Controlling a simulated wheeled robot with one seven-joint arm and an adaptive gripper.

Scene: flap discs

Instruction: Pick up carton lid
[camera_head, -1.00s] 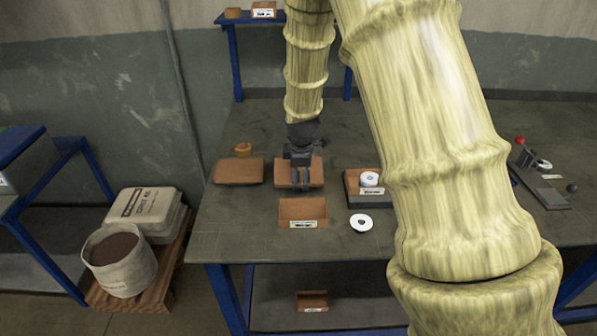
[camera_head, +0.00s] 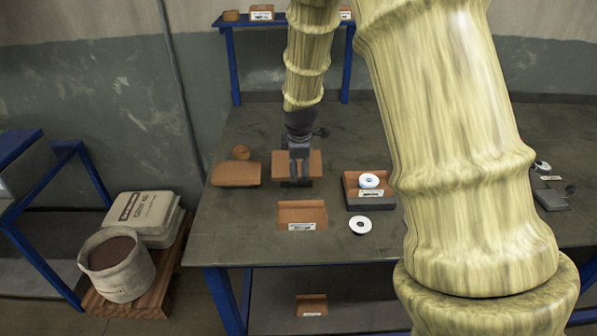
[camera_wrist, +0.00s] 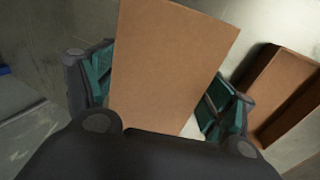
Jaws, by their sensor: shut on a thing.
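The carton lid (camera_head: 311,163) is a flat brown cardboard piece. My gripper (camera_head: 298,171) is shut on it, over the worktable, behind the open carton in the head view. In the wrist view the lid (camera_wrist: 168,65) stands large between the green-padded fingers (camera_wrist: 160,90), one on each side of it. In the head view the gripper's dark body hides the middle of the lid. Another flat brown cardboard piece (camera_head: 236,174) lies on the table just to the left.
An open carton (camera_head: 302,214) with a label stands in front of my gripper. A white disc (camera_head: 360,225) lies beside it. A second carton (camera_head: 352,183) with a white disc in it rests on a dark block (camera_head: 371,204).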

